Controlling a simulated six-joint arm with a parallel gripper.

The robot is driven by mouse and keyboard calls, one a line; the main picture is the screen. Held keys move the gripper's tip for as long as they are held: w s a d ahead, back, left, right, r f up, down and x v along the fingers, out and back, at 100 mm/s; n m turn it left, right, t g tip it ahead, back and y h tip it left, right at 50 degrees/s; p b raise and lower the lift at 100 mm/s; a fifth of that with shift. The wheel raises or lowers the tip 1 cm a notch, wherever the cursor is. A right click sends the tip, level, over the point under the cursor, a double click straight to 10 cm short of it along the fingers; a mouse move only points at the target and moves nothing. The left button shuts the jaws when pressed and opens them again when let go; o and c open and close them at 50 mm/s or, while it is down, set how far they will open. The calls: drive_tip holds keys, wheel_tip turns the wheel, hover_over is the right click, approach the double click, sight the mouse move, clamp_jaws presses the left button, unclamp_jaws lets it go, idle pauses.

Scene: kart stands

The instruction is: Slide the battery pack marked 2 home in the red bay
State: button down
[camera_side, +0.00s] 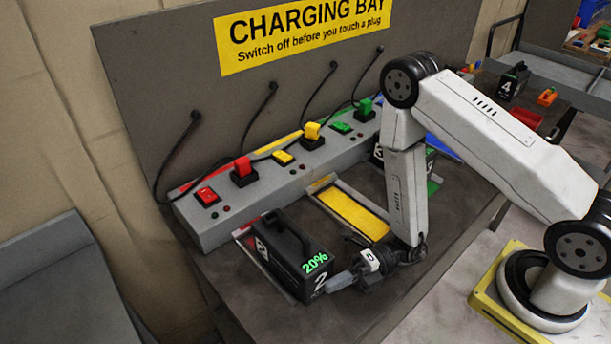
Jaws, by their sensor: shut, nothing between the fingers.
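The battery pack marked 2 (285,248) is black, with a handle on top and a green "20%" readout. It sits over the red bay (243,233), whose red and pale edge shows at its back left; most of that bay is hidden beneath the pack. My gripper (332,286) is shut and empty at the pack's front right face, beside the white 2. Its fingertips look very close to that face; I cannot tell whether they touch. How far the pack sits into the bay is also hard to tell.
An empty yellow bay (352,212) lies to the right. Behind stands a grey charger strip (221,222) with coloured switches, plugs and black cables. Another dark pack (377,155) is partly hidden behind my arm. A pack marked 4 (512,82) stands far right. The bench front is clear.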

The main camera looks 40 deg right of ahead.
sight(315, 262)
idle(0.3)
drive_tip(key=shift+w, duration=3)
drive_tip(key=shift+s, duration=0.5)
drive_tip(key=s, duration=0.1)
drive_tip(key=s+d, duration=0.1)
drive_tip(key=s, duration=0.1)
drive_tip(key=shift+s, duration=0.2)
drive_tip(key=shift+v, duration=4.5)
drive_tip(key=shift+s, duration=0.1)
drive_tip(key=shift+s, duration=0.15)
